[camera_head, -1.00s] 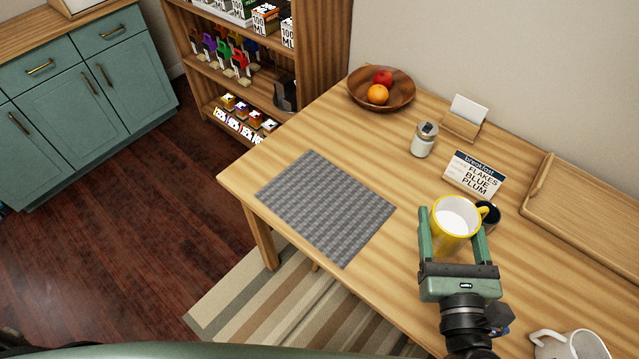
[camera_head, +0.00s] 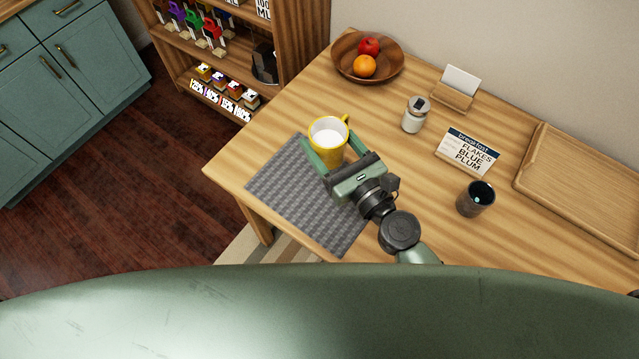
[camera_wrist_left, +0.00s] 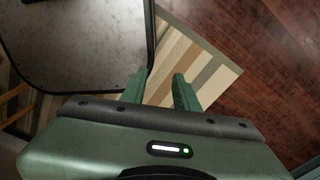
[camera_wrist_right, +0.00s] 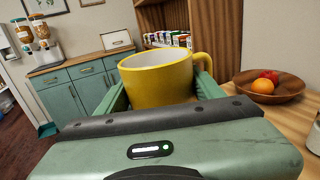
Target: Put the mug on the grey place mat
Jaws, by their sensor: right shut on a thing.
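The yellow mug (camera_head: 327,147) with a white inside is held upright between the fingers of my right gripper (camera_head: 330,152). In the head view it appears over the far right part of the grey place mat (camera_head: 300,200); I cannot tell whether it touches the mat. The mug (camera_wrist_right: 158,82) fills the middle of the right wrist view, its handle to the right. My right gripper and forearm hide part of the mat's right side. My left gripper (camera_wrist_left: 160,90) is open and empty above the floor in the left wrist view; it is not seen in the head view.
A dark cup (camera_head: 475,199), a breakfast sign (camera_head: 467,152), a jar (camera_head: 415,115), a card holder (camera_head: 453,96) and a fruit bowl (camera_head: 345,70) stand on the wooden table. A wooden tray (camera_head: 580,185) lies at the right. The table between bowl and mat is clear.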

